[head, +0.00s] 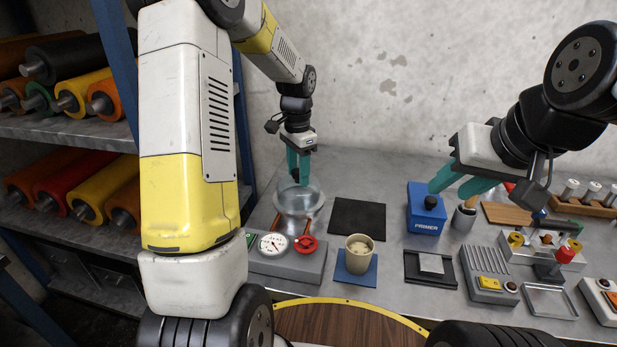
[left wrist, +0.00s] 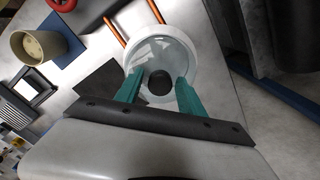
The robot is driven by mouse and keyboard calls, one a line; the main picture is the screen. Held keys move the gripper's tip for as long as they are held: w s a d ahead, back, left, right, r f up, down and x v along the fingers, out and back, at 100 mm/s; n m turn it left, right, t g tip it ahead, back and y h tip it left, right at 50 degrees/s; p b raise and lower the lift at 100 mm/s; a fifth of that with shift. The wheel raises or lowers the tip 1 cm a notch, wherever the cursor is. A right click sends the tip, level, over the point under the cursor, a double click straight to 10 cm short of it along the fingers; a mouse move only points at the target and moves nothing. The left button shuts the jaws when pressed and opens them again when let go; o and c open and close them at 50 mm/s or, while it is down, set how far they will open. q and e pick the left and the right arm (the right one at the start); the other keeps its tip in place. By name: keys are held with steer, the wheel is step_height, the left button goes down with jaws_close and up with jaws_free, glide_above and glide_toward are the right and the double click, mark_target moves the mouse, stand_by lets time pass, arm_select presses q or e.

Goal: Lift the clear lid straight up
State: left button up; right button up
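The clear lid (head: 300,197) is a round, see-through dome with a black knob (left wrist: 160,83). It sits on a round pale vessel (head: 292,226) at the left of the bench. My left gripper (head: 298,174) points down over the lid, its teal fingers open. In the left wrist view, the fingers (left wrist: 160,80) stand on either side of the knob with a gap showing at each side. Whether the fingertips are level with the knob or above it is hard to tell. My right gripper (head: 448,192) is open and empty, above the bench near the blue PRIMER box (head: 424,212).
A grey unit (head: 290,262) with a gauge and red handwheel is in front of the vessel. A black mat (head: 357,219) and a beige cup (head: 359,252) on a blue mat are to its right. A rack of rollers (head: 80,95) stands at the left.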

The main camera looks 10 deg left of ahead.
arm_select(q)
jaws_close()
stand_by(1.2)
